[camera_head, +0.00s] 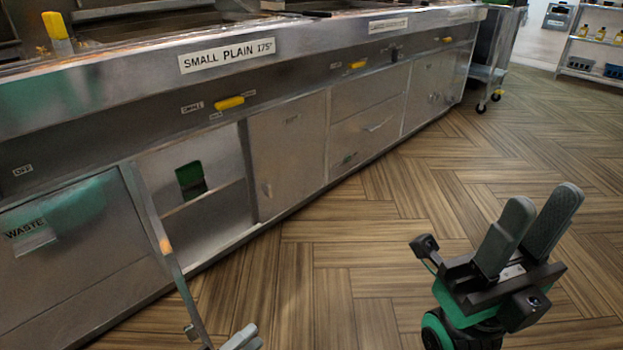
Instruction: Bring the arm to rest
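My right gripper (543,200) is over the wooden floor at the lower right, its two grey fingers pointing up and away. A gap shows between the fingers and nothing is held in it. It is well apart from the counter. Of my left gripper (242,339), only a small grey part shows at the bottom edge, near the lower end of an open cabinet door (165,245). The rest of it is cut off, so its opening and any contact with the door cannot be told.
A steel frying range (290,160) runs along the left, with yellow handles and a "SMALL PLAIN 175°" label (227,55). The open door stands out from its cabinet. A wheeled trolley (488,73) and a shelf (597,50) are at the back right. The central floor (380,240) is clear.

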